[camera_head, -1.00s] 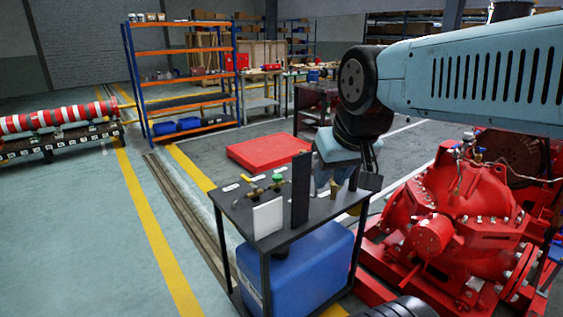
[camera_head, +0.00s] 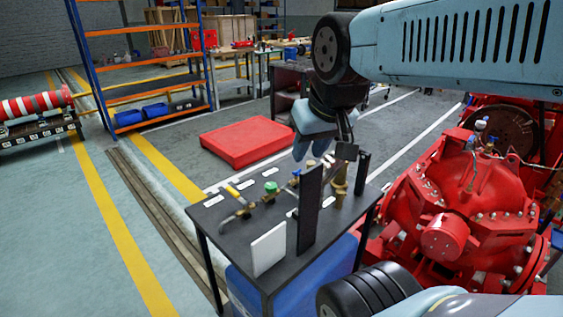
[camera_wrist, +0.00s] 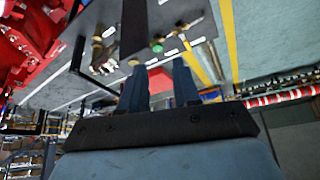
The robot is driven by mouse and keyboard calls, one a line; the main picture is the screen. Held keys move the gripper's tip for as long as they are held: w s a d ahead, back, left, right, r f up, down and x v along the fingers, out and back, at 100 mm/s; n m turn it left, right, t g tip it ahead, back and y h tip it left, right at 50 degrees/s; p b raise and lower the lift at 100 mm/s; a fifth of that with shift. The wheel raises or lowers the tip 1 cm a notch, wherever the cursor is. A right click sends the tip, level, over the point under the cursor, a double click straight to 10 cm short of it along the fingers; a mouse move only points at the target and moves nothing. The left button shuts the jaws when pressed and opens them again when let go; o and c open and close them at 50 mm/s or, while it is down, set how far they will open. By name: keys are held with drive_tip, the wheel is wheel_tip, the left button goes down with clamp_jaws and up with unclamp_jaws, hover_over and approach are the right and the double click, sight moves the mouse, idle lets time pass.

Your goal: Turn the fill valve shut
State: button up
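Several valves and fittings stand on a black bench top (camera_head: 222,212): a yellow-handled valve (camera_head: 233,191), a green-knobbed valve (camera_head: 270,188), a small blue-topped one (camera_head: 296,173) and a brass fitting (camera_head: 341,178). The labels beside them are unreadable, so I cannot tell which is the fill valve. My gripper (camera_head: 305,150) hangs above the bench's far side, partly in front of the fittings. In the wrist view its two fingers (camera_wrist: 160,82) are apart with nothing between them. The green knob (camera_wrist: 157,47) shows just beyond them.
A dark upright plate (camera_head: 310,210) and a white plate (camera_head: 269,249) stand on the bench's near part. A blue tank (camera_head: 340,258) sits under it. A red pump (camera_head: 470,205) stands close on the right.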

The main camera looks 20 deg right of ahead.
drive_tip(key=shift+w, duration=0.1)
drive_tip(key=n+g+h, duration=0.4)
drive_tip(key=n, duration=1.8)
hover_over(295, 171)
drive_tip(key=s+a, duration=0.1)
drive_tip(key=a, duration=0.4)
wheel_tip(295, 171, down, 18)
drive_tip(key=x, duration=1.3)
drive_tip(key=shift+s+d+f, duration=0.15)
drive_tip(key=shift+s+d, duration=0.1)
drive_tip(key=shift+d, duration=0.1)
clamp_jaws()
